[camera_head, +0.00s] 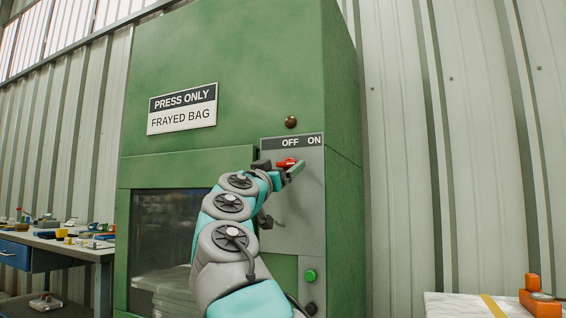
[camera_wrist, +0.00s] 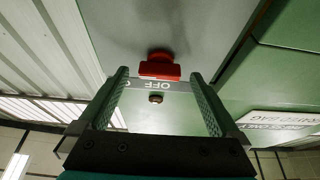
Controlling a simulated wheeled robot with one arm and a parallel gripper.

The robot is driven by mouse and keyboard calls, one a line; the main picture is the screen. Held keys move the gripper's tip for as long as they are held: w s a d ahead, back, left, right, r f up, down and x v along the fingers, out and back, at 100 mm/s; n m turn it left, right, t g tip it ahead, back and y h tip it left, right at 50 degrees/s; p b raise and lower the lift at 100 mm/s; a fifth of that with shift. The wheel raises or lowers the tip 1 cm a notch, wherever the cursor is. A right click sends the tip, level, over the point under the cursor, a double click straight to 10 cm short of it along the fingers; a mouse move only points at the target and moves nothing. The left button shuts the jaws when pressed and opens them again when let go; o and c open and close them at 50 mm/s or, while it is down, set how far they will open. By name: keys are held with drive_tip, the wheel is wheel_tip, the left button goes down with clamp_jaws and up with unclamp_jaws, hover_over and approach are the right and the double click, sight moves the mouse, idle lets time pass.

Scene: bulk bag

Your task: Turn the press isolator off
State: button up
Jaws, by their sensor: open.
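The press isolator is a red handle (camera_head: 287,162) on the grey panel (camera_head: 312,205) of the green press, just below an OFF/ON label (camera_head: 300,142). In the wrist view the red handle (camera_wrist: 160,70) lies crosswise at its round red base, near the fingertips. My gripper (camera_head: 281,169) is at the handle, with its two green-padded fingers apart. The wrist view shows the fingers (camera_wrist: 159,76) either side of the handle, with gaps. I cannot tell whether the handle reaches between them. My arm hides part of the panel, and the handle's exact setting is unclear.
A dark round lamp (camera_head: 291,122) sits above the label. A green button (camera_head: 310,275) is low on the panel. The press has a dark window (camera_head: 165,235) and a "PRESS ONLY FRAYED BAG" sign (camera_head: 182,108). A cluttered workbench (camera_head: 75,244) stands left; a pale table (camera_head: 460,305) is lower right.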

drive_tip(key=shift+w+d, duration=0.1)
drive_tip(key=shift+w, duration=0.25)
drive_tip(key=c, duration=1.4)
